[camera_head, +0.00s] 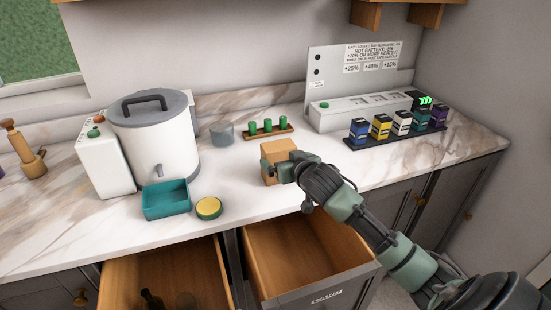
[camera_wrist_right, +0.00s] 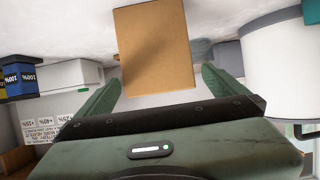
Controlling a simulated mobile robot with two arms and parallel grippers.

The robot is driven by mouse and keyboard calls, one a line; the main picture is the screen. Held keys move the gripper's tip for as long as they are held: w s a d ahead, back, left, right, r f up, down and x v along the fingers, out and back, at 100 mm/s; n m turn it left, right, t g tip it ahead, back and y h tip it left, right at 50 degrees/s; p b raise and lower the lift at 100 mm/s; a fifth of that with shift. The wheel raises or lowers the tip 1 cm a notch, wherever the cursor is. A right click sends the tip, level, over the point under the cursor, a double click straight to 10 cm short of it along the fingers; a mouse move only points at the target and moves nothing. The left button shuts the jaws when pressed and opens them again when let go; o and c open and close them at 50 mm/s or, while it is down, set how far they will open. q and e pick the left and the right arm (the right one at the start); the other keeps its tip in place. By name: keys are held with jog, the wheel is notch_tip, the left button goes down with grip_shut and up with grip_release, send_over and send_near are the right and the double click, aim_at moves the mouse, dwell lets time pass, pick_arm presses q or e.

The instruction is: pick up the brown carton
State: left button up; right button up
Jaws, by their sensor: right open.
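The brown carton (camera_head: 274,153) stands on the marble counter near its middle, in front of a small wooden tray. My right gripper (camera_head: 285,170) comes in from the right and is close to the carton's right side, partly hiding it. In the right wrist view the carton (camera_wrist_right: 154,48) fills the top middle, and the green fingers of my right gripper (camera_wrist_right: 162,92) are spread wide, one on each side of its near end. I cannot tell whether either finger touches it. My left gripper is not in view.
A wooden tray (camera_head: 267,133) with green pegs stands behind the carton. Left are a teal bin (camera_head: 166,200), a yellow-topped round tin (camera_head: 209,208) and a white pot (camera_head: 157,145). Right is a dark rack (camera_head: 398,137) of coloured boxes. Two drawers (camera_head: 309,250) (camera_head: 165,275) stand open below.

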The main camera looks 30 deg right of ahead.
aim_at(282, 159)
jog(key=shift+x, duration=0.9)
jog(key=x, duration=0.2)
jog(key=p+x, duration=0.1)
jog(key=shift+w+d+f+p, duration=0.2)
jog(key=shift+d+f+p, duration=0.1)
jog(key=shift+f, duration=0.1)
jog(key=shift+w+f, duration=0.35)
jog(key=shift+w, duration=0.25)
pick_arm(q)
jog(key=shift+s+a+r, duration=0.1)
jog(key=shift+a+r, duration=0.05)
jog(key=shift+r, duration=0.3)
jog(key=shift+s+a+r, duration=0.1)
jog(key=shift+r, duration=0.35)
pick_arm(e)
jog(key=shift+d, duration=0.1)
jog(key=c, duration=1.1)
jog(key=shift+r, duration=0.15)
